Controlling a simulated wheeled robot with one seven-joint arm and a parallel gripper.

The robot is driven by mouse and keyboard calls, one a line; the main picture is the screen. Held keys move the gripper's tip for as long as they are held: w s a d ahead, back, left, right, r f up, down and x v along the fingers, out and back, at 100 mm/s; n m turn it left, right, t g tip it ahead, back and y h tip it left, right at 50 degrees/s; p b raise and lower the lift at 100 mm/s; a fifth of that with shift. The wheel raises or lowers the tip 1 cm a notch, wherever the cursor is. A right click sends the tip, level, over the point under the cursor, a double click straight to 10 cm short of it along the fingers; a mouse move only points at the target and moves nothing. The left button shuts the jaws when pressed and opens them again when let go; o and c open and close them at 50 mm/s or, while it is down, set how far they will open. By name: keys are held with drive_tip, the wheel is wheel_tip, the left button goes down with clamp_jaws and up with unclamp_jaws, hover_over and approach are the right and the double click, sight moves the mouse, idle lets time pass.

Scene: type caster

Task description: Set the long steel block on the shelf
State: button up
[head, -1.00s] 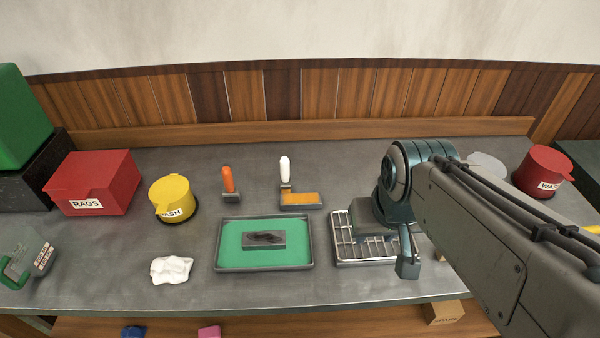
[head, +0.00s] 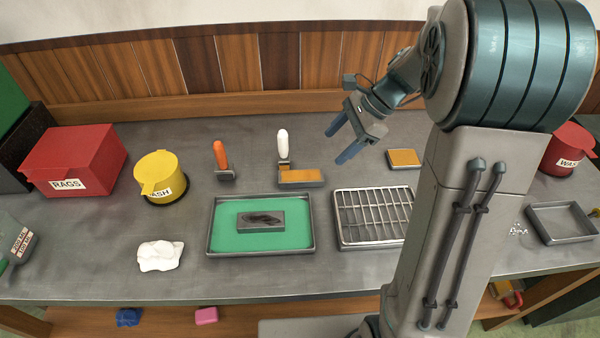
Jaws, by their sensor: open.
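A grey rectangular block (head: 261,221) with a dark smear on top lies flat in a green-lined tray (head: 211,240) on the bench. It looks like the steel block, though its length is hard to judge. A wooden shelf (head: 255,323) shows under the bench's front edge; its right part is hidden by my arm. My gripper (head: 342,139) is open and empty, its two blue fingers pointing down-left. It is above the back of the bench, up and right of the block and apart from it.
A wire rack (head: 372,216) stands right of the tray, partly behind my arm. Orange-handled (head: 221,160) and white-handled (head: 282,147) tools lie behind. A white cloth (head: 160,256), yellow can (head: 160,178) and red rags box (head: 74,160) are left. Blue (head: 129,317) and pink (head: 206,316) pieces lie on the shelf.

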drive_tip(key=w+f+m, duration=0.2)
approach(301, 175)
drive_tip(key=a+f, duration=0.2)
drive_tip(key=shift+s+a+f+y, duration=0.15)
drive_tip(key=shift+f+y, duration=0.2)
drive_tip(key=shift+y, duration=0.05)
drive_tip(key=shift+d+f+x, duration=0.15)
drive_tip(key=shift+d+x, duration=0.05)
drive_tip(key=shift+x, duration=1.1)
drive_tip(key=shift+d+f+x, duration=0.15)
drive_tip(key=shift+x, duration=1.15)
drive_tip(key=shift+r, duration=0.1)
clamp_jaws()
